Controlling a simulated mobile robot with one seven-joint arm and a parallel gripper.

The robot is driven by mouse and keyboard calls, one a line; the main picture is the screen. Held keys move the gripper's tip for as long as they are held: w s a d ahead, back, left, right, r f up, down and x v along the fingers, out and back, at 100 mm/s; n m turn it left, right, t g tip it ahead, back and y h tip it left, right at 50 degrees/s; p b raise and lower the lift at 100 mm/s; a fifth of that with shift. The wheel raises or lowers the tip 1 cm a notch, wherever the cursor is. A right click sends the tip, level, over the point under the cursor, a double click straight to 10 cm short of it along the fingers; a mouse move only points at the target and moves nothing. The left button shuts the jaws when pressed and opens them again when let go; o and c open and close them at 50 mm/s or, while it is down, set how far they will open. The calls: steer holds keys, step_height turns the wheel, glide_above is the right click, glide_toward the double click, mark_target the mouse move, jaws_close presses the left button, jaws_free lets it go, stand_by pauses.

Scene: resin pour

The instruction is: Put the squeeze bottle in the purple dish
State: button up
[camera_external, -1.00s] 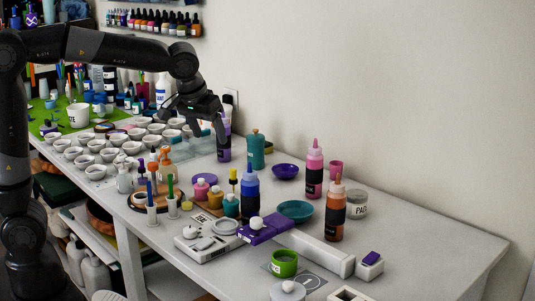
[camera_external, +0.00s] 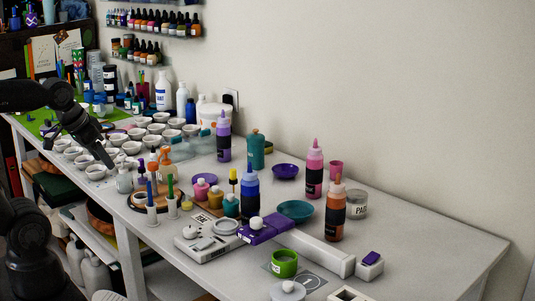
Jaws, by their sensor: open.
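The purple dish (camera_external: 285,171) is a small shallow bowl on the white table near the wall, and it looks empty. Several squeeze bottles stand upright: a purple one (camera_external: 224,142) at the back left of the dish, a pink one (camera_external: 314,174) just right of it, a blue one (camera_external: 250,196) in front and an orange one (camera_external: 335,213) front right. I cannot tell which one the task means. My gripper (camera_external: 106,163) is open and empty at the left, over the front row of white cups, far from the dish and these bottles.
Many white cups (camera_external: 131,147) fill the left of the table. A teal bottle (camera_external: 256,152) stands behind the dish, and a teal bowl (camera_external: 295,209) in front. A scale (camera_external: 208,240), purple box (camera_external: 265,229) and green cup (camera_external: 284,263) line the front.

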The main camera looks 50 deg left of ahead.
steer(key=shift+w, duration=0.1)
steer(key=m+t+h, duration=0.3)
steer(key=t+h, duration=0.2)
steer(key=t, duration=0.7)
glide_toward(250, 172)
steer(key=w, duration=0.3)
steer(key=x, duration=0.7)
steer(key=shift+w+d+f, duration=0.15)
steer(key=shift+f, duration=0.15)
steer(key=shift+c, duration=0.2)
jaws_close()
